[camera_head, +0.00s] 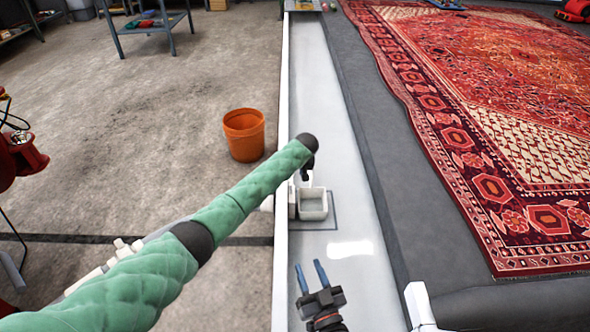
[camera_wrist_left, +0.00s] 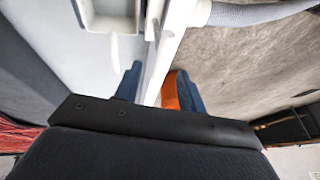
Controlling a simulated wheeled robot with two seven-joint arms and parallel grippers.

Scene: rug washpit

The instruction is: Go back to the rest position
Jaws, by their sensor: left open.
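My left arm, in a green padded sleeve, reaches from the lower left across the head view. Its dark end hangs over the white ledge, close to a small white tray, and hides most of the left gripper. In the left wrist view my left gripper (camera_wrist_left: 160,78) is open, its blue fingers apart with nothing held between them. A white rail runs behind the gap. My right gripper (camera_head: 309,265) is over the ledge at the lower middle, its two blue fingers apart and empty.
The white tray (camera_head: 313,205) stands on the ledge (camera_head: 325,100); it also shows in the left wrist view (camera_wrist_left: 112,22). An orange bucket (camera_head: 244,136) stands on the floor left of the ledge. A red patterned rug (camera_head: 500,90) lies at right. A grey-blue table (camera_head: 150,22) is at the back left.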

